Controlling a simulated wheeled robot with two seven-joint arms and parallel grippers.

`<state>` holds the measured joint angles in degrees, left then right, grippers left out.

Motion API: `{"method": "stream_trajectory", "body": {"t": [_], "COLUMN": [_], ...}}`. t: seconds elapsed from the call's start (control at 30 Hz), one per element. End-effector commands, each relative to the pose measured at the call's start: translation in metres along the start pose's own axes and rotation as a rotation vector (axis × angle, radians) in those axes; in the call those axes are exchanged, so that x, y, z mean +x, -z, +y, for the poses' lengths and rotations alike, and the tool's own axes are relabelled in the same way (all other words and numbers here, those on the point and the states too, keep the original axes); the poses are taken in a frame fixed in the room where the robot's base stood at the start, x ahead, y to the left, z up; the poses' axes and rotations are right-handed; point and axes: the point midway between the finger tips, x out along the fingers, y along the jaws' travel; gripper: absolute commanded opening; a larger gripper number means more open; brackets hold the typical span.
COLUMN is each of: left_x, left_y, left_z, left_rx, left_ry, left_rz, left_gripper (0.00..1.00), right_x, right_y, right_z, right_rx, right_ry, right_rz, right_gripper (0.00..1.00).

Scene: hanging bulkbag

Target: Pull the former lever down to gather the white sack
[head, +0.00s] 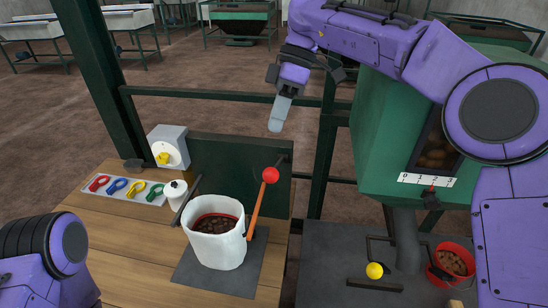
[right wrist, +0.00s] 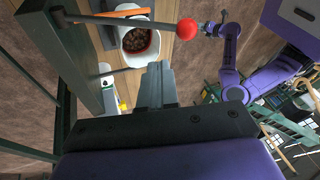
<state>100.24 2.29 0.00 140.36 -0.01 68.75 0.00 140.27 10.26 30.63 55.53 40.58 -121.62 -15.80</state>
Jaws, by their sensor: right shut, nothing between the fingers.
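The sack is upright and open, with brown lumps inside. My right gripper (head: 276,122) is shut and empty, above the red knob and apart from it. In the right wrist view its fingers (right wrist: 155,85) are together, below the red knob (right wrist: 187,29); the sack (right wrist: 153,52) shows behind. My left gripper (right wrist: 210,29) is small in the right wrist view; its jaw state is unclear.
A green hopper (head: 385,130), a red bucket (head: 453,262) and a yellow ball (head: 375,270) are at right. Dark green posts frame the bench.

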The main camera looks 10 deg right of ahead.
Motion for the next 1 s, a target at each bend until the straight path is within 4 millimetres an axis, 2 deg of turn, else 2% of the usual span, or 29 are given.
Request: {"method": "stream_trajectory", "body": {"t": [0.03, 0.13, 0.3, 0.53, 0.83, 1.0], "left_x": [0.007, 0.013, 0.015, 0.016, 0.017, 0.021], "left_y": [-0.003, -0.005, -0.006, -0.007, -0.007, -0.009], "left_z": [0.001, 0.001, 0.001, 0.002, 0.002, 0.002], "left_rx": [0.0, 0.0, 0.0, 0.0, 0.0, 0.0], "left_ry": [0.0, 0.0, 0.0, 0.0, 0.0, 0.0], "left_rz": [0.0, 0.0, 0.0, 0.0, 0.0, 0.0], "left_gripper": [0.43, 0.43, 0.43, 0.43, 0.43, 0.43], "right_x": [0.014, 0.034, 0.049, 0.057, 0.057, 0.065], "right_y": [-0.001, -0.002, -0.006, -0.009, -0.008, -0.001], "right_z": [0.0, 0.0, -0.018, -0.025, -0.025, -0.02], "right_rx": [-0.001, 0.0, -0.001, -0.001, -0.003, -0.03], "right_ry": [0.0, 0.0, -0.001, -0.002, -0.005, -0.056], "right_rz": [-0.002, -0.003, -0.001, 0.0, -0.001, -0.019], "right_gripper": [0.0, 0.0, 0.0, 0.0, 0.0, 0.0]}}
